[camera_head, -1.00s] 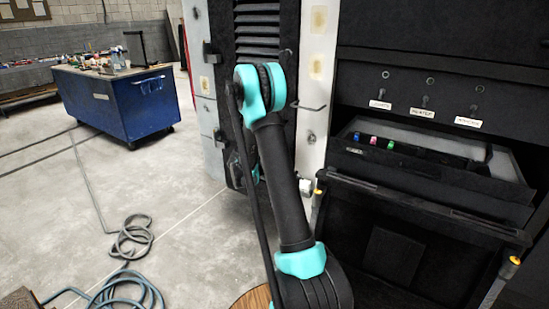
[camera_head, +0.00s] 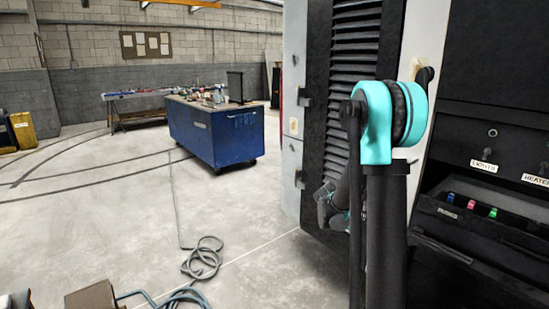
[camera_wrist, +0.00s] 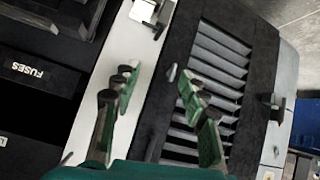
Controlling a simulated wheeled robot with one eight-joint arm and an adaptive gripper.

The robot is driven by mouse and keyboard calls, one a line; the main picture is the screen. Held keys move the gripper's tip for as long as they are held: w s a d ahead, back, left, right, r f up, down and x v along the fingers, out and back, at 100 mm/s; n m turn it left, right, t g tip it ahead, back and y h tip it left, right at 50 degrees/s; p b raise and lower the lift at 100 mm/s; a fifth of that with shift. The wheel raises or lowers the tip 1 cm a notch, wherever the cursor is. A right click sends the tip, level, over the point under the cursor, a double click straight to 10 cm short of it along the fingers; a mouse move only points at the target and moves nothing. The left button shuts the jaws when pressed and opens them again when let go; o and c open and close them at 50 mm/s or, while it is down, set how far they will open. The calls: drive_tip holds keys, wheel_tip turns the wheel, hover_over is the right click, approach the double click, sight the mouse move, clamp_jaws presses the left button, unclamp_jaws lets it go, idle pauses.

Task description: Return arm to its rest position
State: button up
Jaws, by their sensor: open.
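My arm, black with teal joints, rises at the right of the head view in front of the coach's side. My gripper (camera_wrist: 155,82) is open in the wrist view, its two green and dark fingers apart with nothing between them. Behind the fingers are a white panel strip (camera_wrist: 122,60) and a black louvred panel (camera_wrist: 215,70). In the head view the gripper (camera_head: 328,204) shows only partly, low beside the louvred panel and left of my arm. Whether it touches the panel cannot be told.
An open drawer (camera_head: 425,212) with small blue, pink and green pieces juts out at the right, under labelled switches. A blue workbench (camera_head: 222,137) stands further back.

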drive_tip(key=s+a+f+n+y, duration=0.1)
drive_tip(key=s+a, duration=0.3)
drive_tip(key=s, duration=0.7)
drive_tip(key=s+a+f+n+g+y, duration=0.1)
drive_tip(key=s+a+n+y, duration=0.3)
drive_tip(key=s, duration=0.7)
drive_tip(key=s+a+f+n+g+y, duration=0.1)
drive_tip(key=s+a, duration=0.4)
drive_tip(key=s, duration=0.6)
drive_tip(key=shift+a+f+n+y, duration=0.35)
drive_tip(key=shift+n+y, duration=0.45)
drive_tip(key=shift+n, duration=0.1)
drive_tip(key=shift+o, duration=0.5)
drive_tip(key=shift+w, duration=0.1)
